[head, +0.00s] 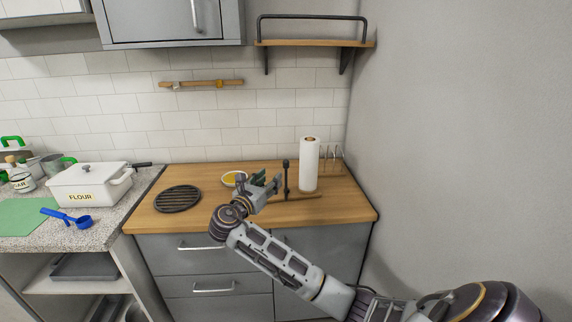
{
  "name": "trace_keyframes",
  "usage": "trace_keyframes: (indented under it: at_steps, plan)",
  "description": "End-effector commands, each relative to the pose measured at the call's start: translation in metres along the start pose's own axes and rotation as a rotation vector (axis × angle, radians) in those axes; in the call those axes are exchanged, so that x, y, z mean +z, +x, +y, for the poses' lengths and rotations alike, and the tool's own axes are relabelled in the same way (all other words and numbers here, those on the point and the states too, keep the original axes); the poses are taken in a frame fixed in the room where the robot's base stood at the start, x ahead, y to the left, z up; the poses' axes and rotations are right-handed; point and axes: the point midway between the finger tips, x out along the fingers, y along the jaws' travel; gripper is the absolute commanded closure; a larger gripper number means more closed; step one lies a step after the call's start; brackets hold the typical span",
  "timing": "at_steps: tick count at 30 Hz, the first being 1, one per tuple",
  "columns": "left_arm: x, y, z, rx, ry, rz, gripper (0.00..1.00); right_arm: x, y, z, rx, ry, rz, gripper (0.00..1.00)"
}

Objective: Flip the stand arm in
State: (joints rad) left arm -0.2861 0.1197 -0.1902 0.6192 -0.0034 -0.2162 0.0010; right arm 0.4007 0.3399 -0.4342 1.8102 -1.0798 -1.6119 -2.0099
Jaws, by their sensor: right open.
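A dark upright post (286,179) with a small knob on top stands on the wooden counter, just left of a white paper roll (309,164). It may be the stand arm, but I cannot tell how it is hinged. My right arm comes in from the lower right. My right gripper (270,184) is open over the counter, just left of the post. I cannot tell whether it touches the post. The gripper hides part of the counter behind it. My left gripper is not in view.
A black round trivet (178,199) lies left on the wooden counter (340,205). A small yellow-filled bowl (234,179) sits behind my gripper. A thin brown strip (300,198) lies by the post. A wire rack (331,157) stands near the right wall.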

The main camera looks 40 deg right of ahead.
Motion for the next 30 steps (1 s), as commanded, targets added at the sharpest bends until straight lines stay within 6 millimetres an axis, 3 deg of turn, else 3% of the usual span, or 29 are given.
trace_keyframes:
  at_steps: [30]
  plan:
    - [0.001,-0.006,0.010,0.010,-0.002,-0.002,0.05,0.001,0.120,0.000,-0.002,0.000,0.000,0.56]
